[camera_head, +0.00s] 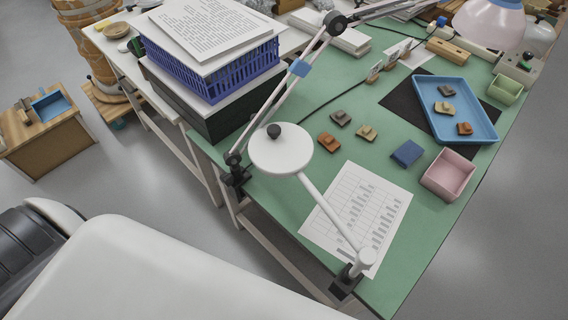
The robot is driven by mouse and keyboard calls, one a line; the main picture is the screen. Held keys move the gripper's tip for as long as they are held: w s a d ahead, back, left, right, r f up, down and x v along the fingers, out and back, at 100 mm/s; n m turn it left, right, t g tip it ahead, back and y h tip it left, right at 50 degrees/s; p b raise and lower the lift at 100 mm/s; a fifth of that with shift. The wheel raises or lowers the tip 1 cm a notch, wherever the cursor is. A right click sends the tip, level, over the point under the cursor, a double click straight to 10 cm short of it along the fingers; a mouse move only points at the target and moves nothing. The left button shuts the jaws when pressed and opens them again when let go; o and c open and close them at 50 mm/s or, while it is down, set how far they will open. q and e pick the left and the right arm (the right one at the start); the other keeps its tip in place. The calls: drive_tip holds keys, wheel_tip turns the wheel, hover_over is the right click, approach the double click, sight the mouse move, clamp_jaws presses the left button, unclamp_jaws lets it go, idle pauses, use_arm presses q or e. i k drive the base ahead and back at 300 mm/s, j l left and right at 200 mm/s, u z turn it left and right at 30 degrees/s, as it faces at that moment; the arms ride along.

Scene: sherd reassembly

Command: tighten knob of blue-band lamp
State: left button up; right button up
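The blue-band lamp is clamped at the left edge of the green table. Its jointed arm (268,106) rises to the upper right and carries a blue band (300,67). A dark round joint or knob (336,22) sits at its elbow, and a dark clamp (236,178) is at its foot. Its upper arm runs right toward a pale pinkish shade (490,22), cut by the top edge. A second lamp with a white round head (281,152) stands at the front, clamped at the table's near corner; a dark knob shows on its head. Neither gripper is in view.
The green table (300,190) holds a printed sheet (360,215), a pink box (448,174), a blue tray (455,112) with sherds, and several loose sherds. A blue basket (215,75) with papers stands on a dark box left of the lamp arm.

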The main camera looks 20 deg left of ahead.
sight(226, 179)
drive_tip(key=j+z, duration=0.25)
drive_tip(key=z, duration=0.2)
drive_tip(key=j+z, duration=0.2)
drive_tip(key=z, duration=0.25)
drive_tip(key=k+j+z, duration=0.1)
drive_tip(key=z, duration=0.35)
drive_tip(key=k+j+z, duration=0.1)
drive_tip(key=j+z, duration=0.2)
drive_tip(key=z, duration=0.15)
drive_tip(key=k+j+z, duration=0.15)
drive_tip(key=z, duration=0.35)
